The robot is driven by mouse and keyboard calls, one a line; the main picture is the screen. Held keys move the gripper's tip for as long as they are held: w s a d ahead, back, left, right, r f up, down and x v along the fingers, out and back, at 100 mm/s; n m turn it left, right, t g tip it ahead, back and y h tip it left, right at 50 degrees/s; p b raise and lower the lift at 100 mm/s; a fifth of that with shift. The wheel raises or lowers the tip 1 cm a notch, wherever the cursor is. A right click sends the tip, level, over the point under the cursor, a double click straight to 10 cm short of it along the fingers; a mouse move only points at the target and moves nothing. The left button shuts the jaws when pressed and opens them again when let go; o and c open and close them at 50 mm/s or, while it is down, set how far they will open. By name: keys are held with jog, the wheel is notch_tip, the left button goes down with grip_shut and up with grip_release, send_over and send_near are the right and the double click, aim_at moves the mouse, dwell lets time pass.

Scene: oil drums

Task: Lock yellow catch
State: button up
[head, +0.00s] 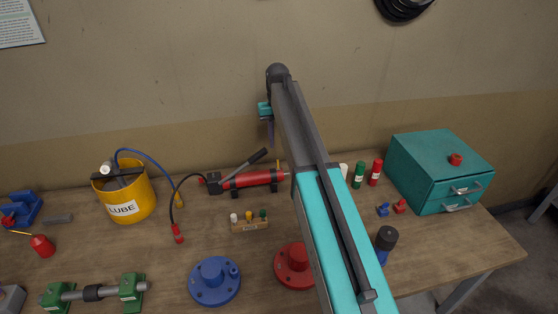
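I cannot make out a catch for certain. A small yellow piece (278,166) stands at the right end of the red hand-pump cylinder (258,178), close to my arm. My arm rises from the bottom right and hides the middle of the bench. Near its far end, a small teal part with a narrow bluish piece (270,132) below it shows past its left side, above the bench. This may be my gripper. Most of it is hidden behind the arm, so its fingers and anything between them cannot be made out.
A yellow LUBE bucket (130,196) with hoses stands at left. A small block with coloured plugs (249,222), a blue flange (214,284) and a red flange (289,268) are in the middle. A teal drawer box (437,165) and small bottles stand at right.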

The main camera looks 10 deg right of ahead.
aim_at(278, 164)
notch_tip(278, 164, down, 10)
jog(key=shift+r, duration=0.2)
dwell(0.4)
grip_shut()
